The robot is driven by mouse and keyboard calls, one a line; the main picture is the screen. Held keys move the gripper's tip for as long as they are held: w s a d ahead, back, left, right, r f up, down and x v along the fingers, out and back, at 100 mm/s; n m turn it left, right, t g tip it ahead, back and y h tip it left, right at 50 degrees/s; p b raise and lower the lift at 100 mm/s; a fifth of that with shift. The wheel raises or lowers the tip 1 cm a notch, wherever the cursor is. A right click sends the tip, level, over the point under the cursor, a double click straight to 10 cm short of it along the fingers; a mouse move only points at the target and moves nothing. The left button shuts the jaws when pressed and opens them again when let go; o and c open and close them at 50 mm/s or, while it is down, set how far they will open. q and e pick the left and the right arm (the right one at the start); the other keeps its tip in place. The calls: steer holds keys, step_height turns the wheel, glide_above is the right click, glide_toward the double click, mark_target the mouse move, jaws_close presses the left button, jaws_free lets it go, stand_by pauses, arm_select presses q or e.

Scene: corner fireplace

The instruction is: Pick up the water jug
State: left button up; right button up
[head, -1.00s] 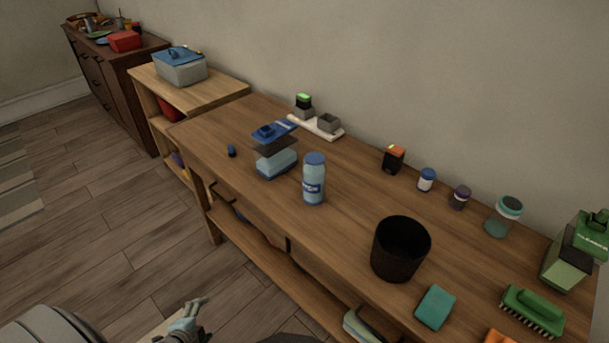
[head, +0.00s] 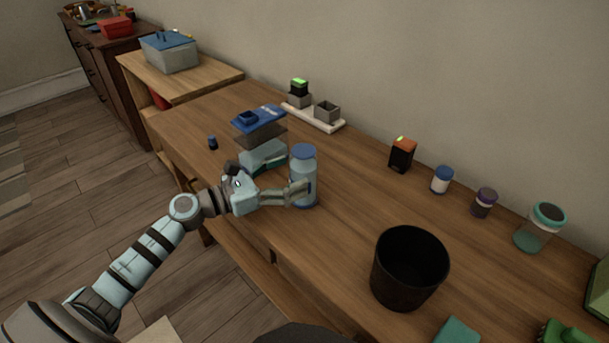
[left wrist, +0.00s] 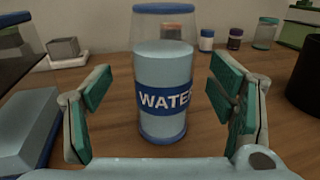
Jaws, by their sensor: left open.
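The water jug (head: 304,168) stands upright on the wooden table, a clear blue-tinted cylinder with a blue lid and base. In the left wrist view the jug (left wrist: 161,95) fills the middle and its blue band reads "WATE", the rest cut off from sight. My left gripper (head: 298,192) reaches the jug from the left. In the left wrist view its two green-padded fingers (left wrist: 163,110) are spread, one on each side of the jug, with gaps visible between pads and jug. My right gripper is not in view.
A light-blue container with a raised blue-lidded part (head: 260,122) stands just left of the jug, close to my gripper. A black bin (head: 408,268) stands to the right. Small jars (head: 441,180) and a white tray (head: 318,118) line the wall side. Bare tabletop lies between jug and bin.

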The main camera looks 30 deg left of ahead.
mark_target(306, 149)
arm_select(q)
steer(key=x, duration=0.4)
steer(key=shift+d+f, duration=0.25)
steer(key=shift+f, duration=0.05)
steer(key=shift+w+d+f, duration=0.1)
steer(key=shift+w+d, duration=0.05)
steer(key=shift+w, duration=0.1)
steer(key=shift+s, duration=0.1)
steer(key=c, duration=1.6)
steer(key=shift+c, duration=0.2)
step_height(306, 149, up, 10)
steer(key=p, duration=0.5)
step_height(306, 149, up, 10)
steer(key=p, duration=0.4)
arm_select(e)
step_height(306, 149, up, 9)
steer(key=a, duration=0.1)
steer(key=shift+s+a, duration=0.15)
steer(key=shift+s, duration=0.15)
